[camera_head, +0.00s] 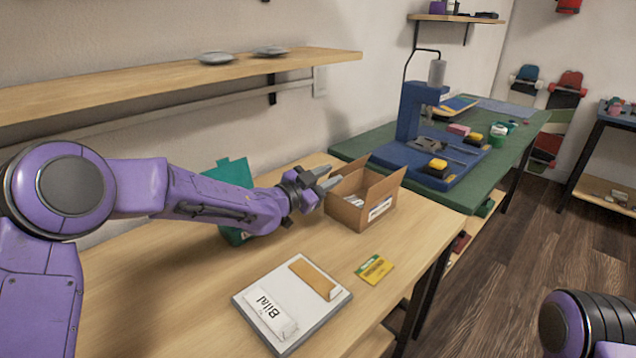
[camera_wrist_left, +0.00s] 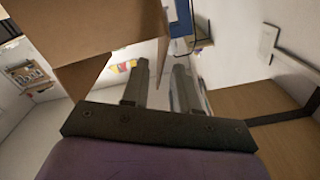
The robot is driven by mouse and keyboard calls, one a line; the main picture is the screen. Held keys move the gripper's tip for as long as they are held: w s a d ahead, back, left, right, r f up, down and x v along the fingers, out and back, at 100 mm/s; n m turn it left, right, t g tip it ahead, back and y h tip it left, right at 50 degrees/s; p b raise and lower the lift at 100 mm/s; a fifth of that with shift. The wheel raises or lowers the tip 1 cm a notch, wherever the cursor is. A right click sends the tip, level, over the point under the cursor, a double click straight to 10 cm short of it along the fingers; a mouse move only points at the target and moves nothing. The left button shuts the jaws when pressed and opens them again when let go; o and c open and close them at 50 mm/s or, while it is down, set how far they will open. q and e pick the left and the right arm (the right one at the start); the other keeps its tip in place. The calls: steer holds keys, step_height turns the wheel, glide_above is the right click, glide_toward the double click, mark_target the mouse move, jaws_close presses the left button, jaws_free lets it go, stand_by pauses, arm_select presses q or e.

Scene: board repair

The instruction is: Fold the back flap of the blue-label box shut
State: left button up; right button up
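An open brown cardboard box (camera_head: 349,217) stands on the wooden bench in the head view, with a pale label (camera_head: 380,209) on its front right side; I cannot make out blue on it. A flap (camera_head: 386,187) stands up at its right side. The back edge is partly hidden by my gripper. Something whitish lies inside. My left gripper (camera_head: 326,179) is at the box's back left corner, with its two fingers apart and nothing between them. In the left wrist view the cardboard (camera_wrist_left: 90,30) fills the upper left, beside the fingers (camera_wrist_left: 161,85). My right gripper is out of view.
A teal folder-like item (camera_head: 232,174) stands behind my left forearm. A grey tray (camera_head: 240,305) with white and brown packs and a yellow card (camera_head: 374,269) lie in front. A shelf (camera_head: 180,82) hangs above; a green bench (camera_head: 480,190) with a blue press adjoins at right.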

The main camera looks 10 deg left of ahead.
arm_select(q)
steer(key=v, duration=0.5)
steer(key=shift+s+a, duration=0.1)
steer(key=shift+s, duration=0.05)
